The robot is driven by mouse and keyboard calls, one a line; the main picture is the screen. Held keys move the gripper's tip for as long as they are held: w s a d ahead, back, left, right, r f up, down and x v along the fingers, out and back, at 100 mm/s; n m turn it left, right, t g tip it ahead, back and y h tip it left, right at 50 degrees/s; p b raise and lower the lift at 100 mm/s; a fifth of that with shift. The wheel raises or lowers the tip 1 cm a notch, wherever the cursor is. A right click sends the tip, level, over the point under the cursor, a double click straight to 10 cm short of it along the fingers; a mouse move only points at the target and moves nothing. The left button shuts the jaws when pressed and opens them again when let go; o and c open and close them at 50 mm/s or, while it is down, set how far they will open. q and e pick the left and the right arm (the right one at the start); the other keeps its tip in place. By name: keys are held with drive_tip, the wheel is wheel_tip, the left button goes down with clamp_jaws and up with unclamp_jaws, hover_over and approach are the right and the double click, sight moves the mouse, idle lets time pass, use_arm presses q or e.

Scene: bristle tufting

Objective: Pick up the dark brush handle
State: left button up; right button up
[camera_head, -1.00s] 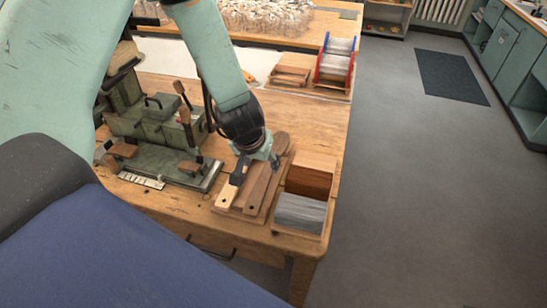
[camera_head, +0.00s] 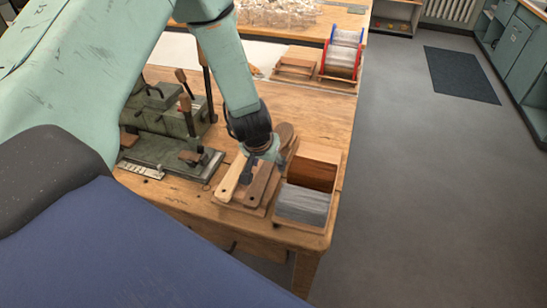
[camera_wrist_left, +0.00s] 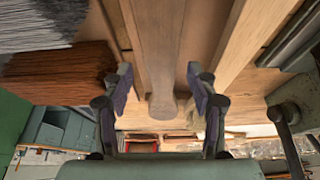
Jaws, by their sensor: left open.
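The dark brush handle (camera_head: 261,187) lies on a wooden board at the front right of the bench, beside a lighter handle (camera_head: 231,179). My left gripper (camera_head: 266,166) is over the dark handle, pointing down, and partly hides its middle. In the left wrist view the dark handle (camera_wrist_left: 160,45) runs between the two open fingers of the gripper (camera_wrist_left: 159,84), with a visible gap on each side. Its rounded end shows between the fingers. The lighter handle (camera_wrist_left: 252,45) lies to the right, outside the fingers. My right gripper is not in view.
A box of red-brown bristles (camera_head: 313,173) and a box of grey bristles (camera_head: 303,205) stand close to the right of the handles. A green machine (camera_head: 165,125) stands to the left. A spool (camera_head: 342,55) with red and blue rims stands at the back.

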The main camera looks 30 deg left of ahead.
use_arm(q)
drive_tip(key=shift+s+a, duration=0.1)
drive_tip(key=shift+a, duration=0.1)
drive_tip(key=shift+c, duration=1.3)
drive_tip(key=shift+w+f, duration=0.1)
drive_tip(key=shift+w, duration=0.2)
drive_tip(key=c, duration=0.3)
drive_tip(key=shift+s, duration=0.2)
drive_tip(key=c, duration=0.6)
drive_tip(key=shift+w, duration=0.2)
clamp_jaws()
